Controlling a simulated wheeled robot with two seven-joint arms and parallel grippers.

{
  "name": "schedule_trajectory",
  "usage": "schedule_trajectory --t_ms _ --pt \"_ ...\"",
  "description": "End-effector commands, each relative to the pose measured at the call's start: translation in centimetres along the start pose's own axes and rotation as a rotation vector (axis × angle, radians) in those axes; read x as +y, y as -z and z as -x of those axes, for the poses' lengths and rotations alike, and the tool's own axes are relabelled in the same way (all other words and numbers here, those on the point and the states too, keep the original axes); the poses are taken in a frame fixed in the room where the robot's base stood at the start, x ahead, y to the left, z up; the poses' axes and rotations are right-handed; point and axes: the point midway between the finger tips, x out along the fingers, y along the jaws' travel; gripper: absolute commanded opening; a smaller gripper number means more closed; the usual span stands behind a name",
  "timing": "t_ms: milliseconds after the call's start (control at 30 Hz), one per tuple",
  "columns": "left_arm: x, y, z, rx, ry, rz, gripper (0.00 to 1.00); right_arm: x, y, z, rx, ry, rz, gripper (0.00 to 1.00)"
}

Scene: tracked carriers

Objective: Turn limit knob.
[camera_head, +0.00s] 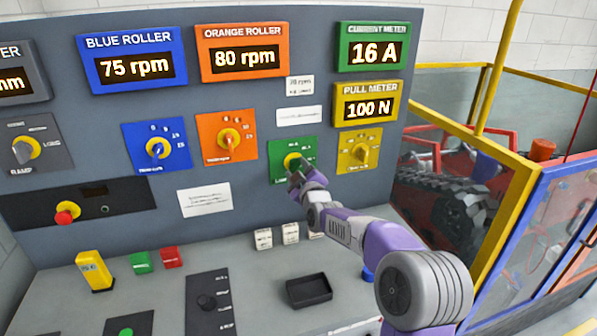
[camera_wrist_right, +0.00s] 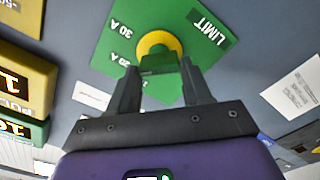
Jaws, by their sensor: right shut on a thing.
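The limit knob (camera_wrist_right: 158,60) is green on a yellow round collar, on a green plate (camera_wrist_right: 112,45) marked LIMIT, with 30 A and 20 A readable in the right wrist view. In the head view the green plate (camera_head: 283,150) is on the grey panel, below the white labels. My right gripper (camera_wrist_right: 160,72) reaches up to the knob and is shut on it, one finger on each side. In the head view the right gripper (camera_head: 297,172) covers the lower part of the plate, so the knob's pointer is hidden. The green current meter (camera_head: 371,47) reads 16 A. My left gripper is not in view.
Orange (camera_head: 226,135), blue (camera_head: 156,146) and yellow (camera_head: 358,150) knob plates flank the green one. A red mushroom button (camera_head: 66,213) is at the left. A black tray (camera_head: 308,290) and small blocks lie on the desk. A yellow-framed enclosure (camera_head: 520,190) stands at the right.

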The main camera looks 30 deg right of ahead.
Motion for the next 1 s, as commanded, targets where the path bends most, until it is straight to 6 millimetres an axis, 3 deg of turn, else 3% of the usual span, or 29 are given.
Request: schedule_trajectory --t_ms 67,100,233,633,1000 --pt "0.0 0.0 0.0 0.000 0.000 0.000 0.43 0.0 -0.1 0.0 -0.002 0.001 -0.001 0.18" --pt "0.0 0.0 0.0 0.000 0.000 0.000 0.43 0.0 -0.1 0.0 -0.002 0.001 -0.001 0.55" --pt "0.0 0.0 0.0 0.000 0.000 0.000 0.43 0.0 -0.1 0.0 -0.001 0.001 -0.002 0.74" --pt "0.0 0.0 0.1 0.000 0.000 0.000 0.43 0.0 0.0 0.7 -0.001 0.001 -0.002 0.74" --pt "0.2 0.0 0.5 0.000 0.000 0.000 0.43 0.1 0.0 5.7 -0.001 0.001 -0.003 0.74"
